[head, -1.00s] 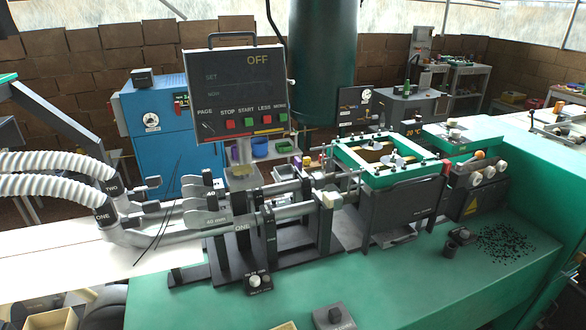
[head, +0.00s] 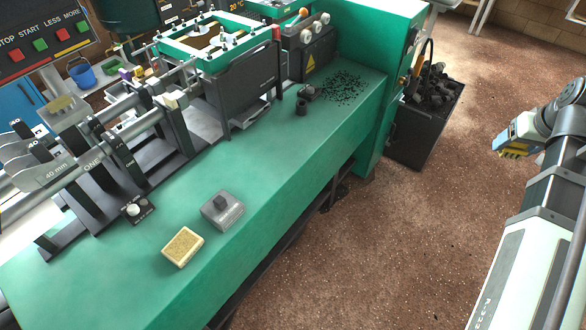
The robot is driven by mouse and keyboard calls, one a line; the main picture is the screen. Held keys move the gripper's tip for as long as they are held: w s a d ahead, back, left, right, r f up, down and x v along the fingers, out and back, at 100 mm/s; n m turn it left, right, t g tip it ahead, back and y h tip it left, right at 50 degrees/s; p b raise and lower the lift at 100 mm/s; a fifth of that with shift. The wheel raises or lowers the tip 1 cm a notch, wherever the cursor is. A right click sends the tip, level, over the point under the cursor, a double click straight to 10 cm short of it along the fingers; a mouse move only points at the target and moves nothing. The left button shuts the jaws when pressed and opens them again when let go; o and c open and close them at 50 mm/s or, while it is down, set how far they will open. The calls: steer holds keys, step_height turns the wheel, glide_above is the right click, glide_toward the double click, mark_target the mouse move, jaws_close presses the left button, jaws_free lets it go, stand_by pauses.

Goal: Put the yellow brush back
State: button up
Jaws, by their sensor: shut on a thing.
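My gripper (head: 516,146) is at the right of the head view, out over the brown floor and well apart from the green bench (head: 300,172). It is shut on a small yellow thing with dark parts, which looks like the yellow brush (head: 513,154). Most of it is hidden by the gripper, and it is too small to make out bristles. A shallow tan tray (head: 183,247) with a speckled filling lies near the bench's front edge. A grey block with a dark knob (head: 222,209) sits just behind it.
A black bin of dark lumps (head: 425,115) stands on the floor beyond the bench's end. Black crumbs (head: 344,87) lie scattered on the bench. Clamps and rods (head: 120,140) and a green-framed machine (head: 205,42) fill its back. Floor between arm and bench is clear.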

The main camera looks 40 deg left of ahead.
steer(key=s+a+f+n+g+y, duration=0.15)
steer(key=s+a, duration=0.25)
steer(key=a, duration=0.7)
steer(key=s+a+f+n, duration=0.1)
steer(key=s+a+n, duration=0.25)
steer(key=a, duration=0.75)
steer(key=s+a+f+n+y, duration=0.15)
steer(key=s+a, duration=0.35)
steer(key=a, duration=0.6)
steer(key=s+a+f+n+g, duration=0.1)
steer(key=s+a+f+n, duration=0.2)
steer(key=s+a, duration=0.8)
steer(key=s+a+f+n+g, duration=0.1)
steer(key=s+a+f+n, duration=0.1)
steer(key=s+a, duration=0.9)
steer(key=s+a+f+n+g, duration=0.1)
steer(key=s+a+f+n, duration=0.2)
steer(key=s+a, duration=0.9)
steer(key=a, duration=0.1)
steer(key=shift+m, duration=0.55)
steer(key=shift+f, duration=4.8)
steer(key=shift+f, duration=0.1)
steer(key=o, duration=0.9)
steer(key=shift+o, duration=0.2)
